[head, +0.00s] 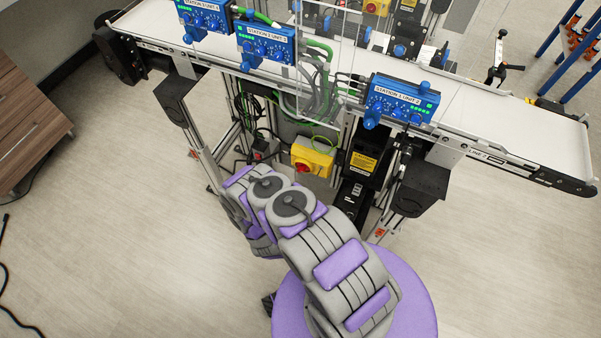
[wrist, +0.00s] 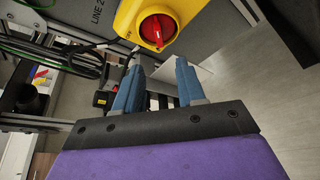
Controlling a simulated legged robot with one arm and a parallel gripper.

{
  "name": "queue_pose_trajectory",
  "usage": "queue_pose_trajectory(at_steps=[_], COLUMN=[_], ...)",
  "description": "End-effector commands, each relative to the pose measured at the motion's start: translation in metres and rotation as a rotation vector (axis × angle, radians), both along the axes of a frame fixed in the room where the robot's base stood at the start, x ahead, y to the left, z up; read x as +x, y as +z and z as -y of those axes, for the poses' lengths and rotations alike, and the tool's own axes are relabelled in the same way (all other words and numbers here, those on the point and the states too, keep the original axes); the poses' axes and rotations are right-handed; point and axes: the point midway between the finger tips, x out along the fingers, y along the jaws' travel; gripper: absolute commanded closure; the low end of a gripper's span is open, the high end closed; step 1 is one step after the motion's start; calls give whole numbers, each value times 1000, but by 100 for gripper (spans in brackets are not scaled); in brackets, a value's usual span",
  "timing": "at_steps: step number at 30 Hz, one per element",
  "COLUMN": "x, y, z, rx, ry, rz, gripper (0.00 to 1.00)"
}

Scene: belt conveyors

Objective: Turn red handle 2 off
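A red rotary handle (wrist: 157,30) sits on a yellow switch box (wrist: 126,18) at the top of the wrist view. In the head view the red handle (head: 302,168) is on the front of the yellow box (head: 316,157), below the conveyor. I cannot read a number on it. My gripper (wrist: 157,82) is open in the wrist view, with two blue fingers apart and nothing between them. The fingertips appear just below the box in that picture, with no contact visible. In the head view my arm hides the gripper.
A white conveyor (head: 510,128) runs across above the box, carrying blue station units (head: 400,98). A black box (head: 369,158) stands right of the switch, and cables hang behind it. Another yellow box with red (head: 377,6) is farther back. Open floor lies at left.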

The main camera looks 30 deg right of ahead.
Motion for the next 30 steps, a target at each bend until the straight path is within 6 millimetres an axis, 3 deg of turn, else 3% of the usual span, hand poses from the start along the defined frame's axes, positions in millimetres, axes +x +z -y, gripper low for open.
queue_pose_trajectory(at_steps=[18,30], x=[85,97], y=[-30,-33], z=[62,71], rx=[-2,-2], ry=[-2,1], rz=[4,-1], gripper=[61,61])
